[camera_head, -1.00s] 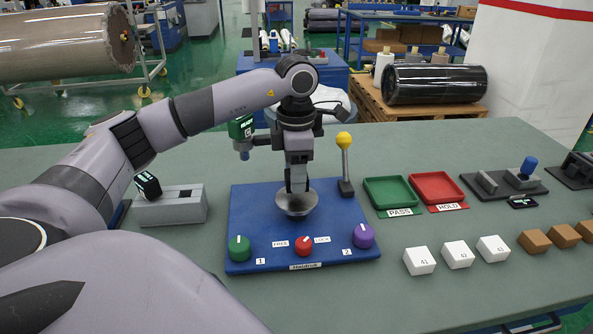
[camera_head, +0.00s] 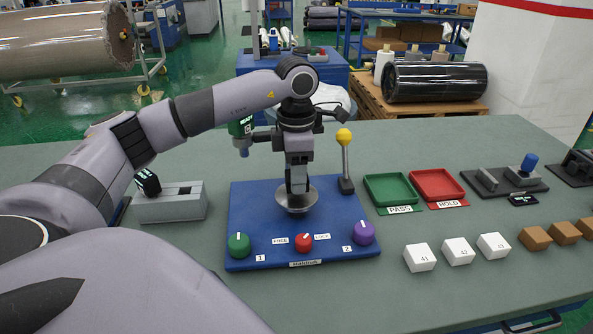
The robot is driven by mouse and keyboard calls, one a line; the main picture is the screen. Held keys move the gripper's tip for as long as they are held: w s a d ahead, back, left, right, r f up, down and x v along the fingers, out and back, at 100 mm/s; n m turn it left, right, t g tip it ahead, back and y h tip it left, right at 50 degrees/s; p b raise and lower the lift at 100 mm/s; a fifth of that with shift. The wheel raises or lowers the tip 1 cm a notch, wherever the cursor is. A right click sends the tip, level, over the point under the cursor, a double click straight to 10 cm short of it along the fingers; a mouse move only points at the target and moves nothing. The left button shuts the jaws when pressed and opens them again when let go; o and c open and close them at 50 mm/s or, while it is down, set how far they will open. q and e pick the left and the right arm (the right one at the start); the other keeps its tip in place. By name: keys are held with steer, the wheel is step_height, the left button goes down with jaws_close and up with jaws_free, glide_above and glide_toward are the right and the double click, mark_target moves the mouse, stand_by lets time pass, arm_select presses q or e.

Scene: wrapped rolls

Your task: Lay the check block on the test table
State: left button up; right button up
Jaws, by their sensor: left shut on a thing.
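My left gripper (camera_head: 297,190) points down over the blue base (camera_head: 253,203) in the middle of the table. Its fingers are shut on a small grey thing, which I take to be the check block; it is mostly hidden by the fingers. A round silver plate (camera_head: 296,206), seemingly the test table, shows directly under and around the fingertips. I cannot tell whether the held thing touches the plate. My right gripper is out of view.
The base carries a green knob (camera_head: 239,245), a red knob (camera_head: 304,242), a purple knob (camera_head: 364,233) and a yellow-topped lever (camera_head: 345,160). To the right are a green tray (camera_head: 391,188), a red tray (camera_head: 437,185), white blocks (camera_head: 458,251) and brown blocks (camera_head: 535,239).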

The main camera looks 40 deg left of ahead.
arm_select(q)
steer(key=shift+f+b, duration=0.5)
steer(key=shift+f, duration=0.45)
steer(key=o, duration=1.1)
steer(key=shift+o, duration=0.2)
steer(key=shift+r, duration=3.6)
steer(key=shift+s, duration=0.1)
